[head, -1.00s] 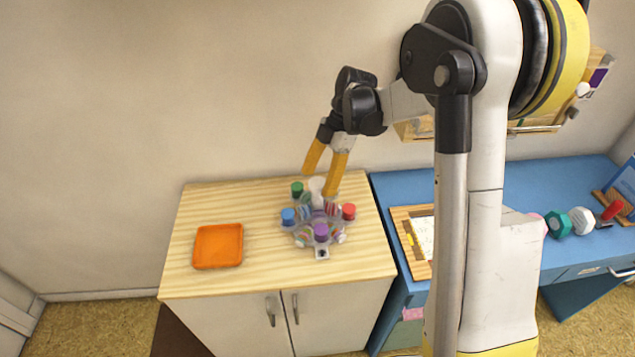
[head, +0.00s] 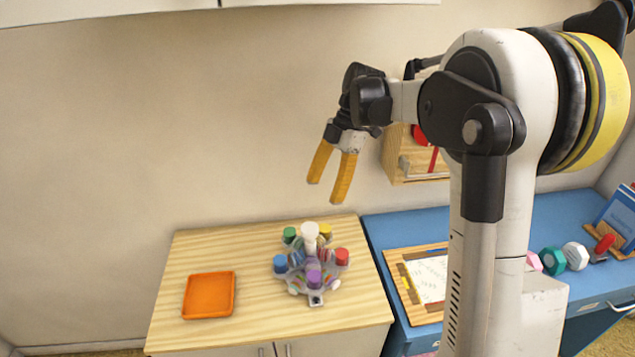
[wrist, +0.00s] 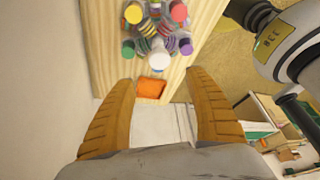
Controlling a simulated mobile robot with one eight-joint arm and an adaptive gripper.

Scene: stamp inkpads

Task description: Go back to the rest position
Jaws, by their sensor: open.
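My gripper (head: 329,190) has yellow fingers. It is open and empty, raised in the air above the wooden cabinet, apart from everything. In the wrist view my gripper's two fingers (wrist: 160,105) are spread wide with nothing between them. Below it in the head view, a clear stamp holder (head: 316,298) stands on the cabinet top, with several stamps with coloured caps and a white knob (head: 310,233) in its middle. The holder's stamps also show at the top of the wrist view.
An orange tray (head: 209,295) lies on the left of the wooden cabinet top (head: 180,255). A blue desk (head: 410,226) to the right bears a clipboard (head: 432,278) and several small items. A wooden wall shelf (head: 412,160) is behind my arm. The air left of my gripper is free.

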